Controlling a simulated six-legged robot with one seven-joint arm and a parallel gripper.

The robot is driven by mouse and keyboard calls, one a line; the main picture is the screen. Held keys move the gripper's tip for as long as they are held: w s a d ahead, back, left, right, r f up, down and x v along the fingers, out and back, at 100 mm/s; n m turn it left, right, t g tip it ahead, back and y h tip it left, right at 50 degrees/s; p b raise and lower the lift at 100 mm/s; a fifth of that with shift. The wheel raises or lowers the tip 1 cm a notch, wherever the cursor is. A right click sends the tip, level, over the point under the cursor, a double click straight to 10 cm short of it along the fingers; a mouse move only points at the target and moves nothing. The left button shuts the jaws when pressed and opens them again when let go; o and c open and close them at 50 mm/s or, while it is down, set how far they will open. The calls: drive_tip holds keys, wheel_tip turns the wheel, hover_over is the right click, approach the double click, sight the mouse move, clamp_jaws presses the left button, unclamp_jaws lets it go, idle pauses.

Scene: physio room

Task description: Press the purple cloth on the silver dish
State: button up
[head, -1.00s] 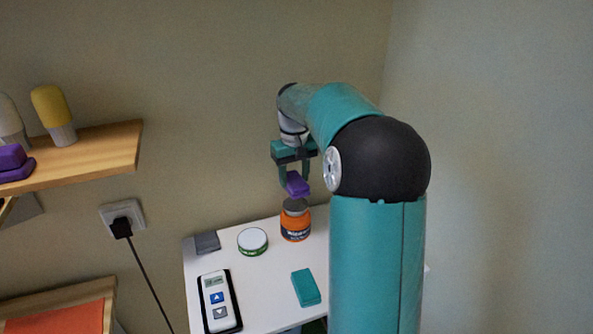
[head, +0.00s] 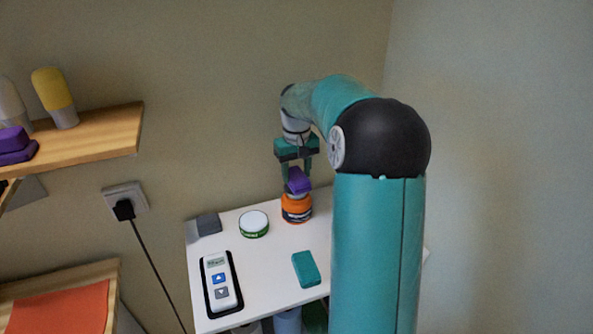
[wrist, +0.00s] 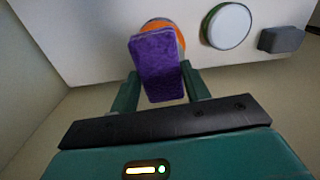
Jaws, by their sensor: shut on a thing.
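My gripper (head: 297,178) is shut on the purple cloth (head: 298,185), a small thick pad, and points down. The cloth is right above the orange jar (head: 297,213) on the white table. In the wrist view the cloth (wrist: 157,65) sits between the two teal fingers and covers most of the orange jar (wrist: 160,23). The round grey top on the jar, likely the silver dish, is hidden now behind the cloth. I cannot tell whether the cloth touches it.
The white table (head: 262,271) also bears a white-topped green tin (head: 254,223), a grey block (head: 205,226), a remote (head: 219,280) on a black pad and a teal block (head: 305,270). A wooden shelf (head: 105,137) is at left. The table's middle is clear.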

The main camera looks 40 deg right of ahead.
sight(296, 175)
drive_tip(key=shift+f, duration=1.05)
idle(1.1)
idle(0.4)
drive_tip(key=shift+r, duration=3.55)
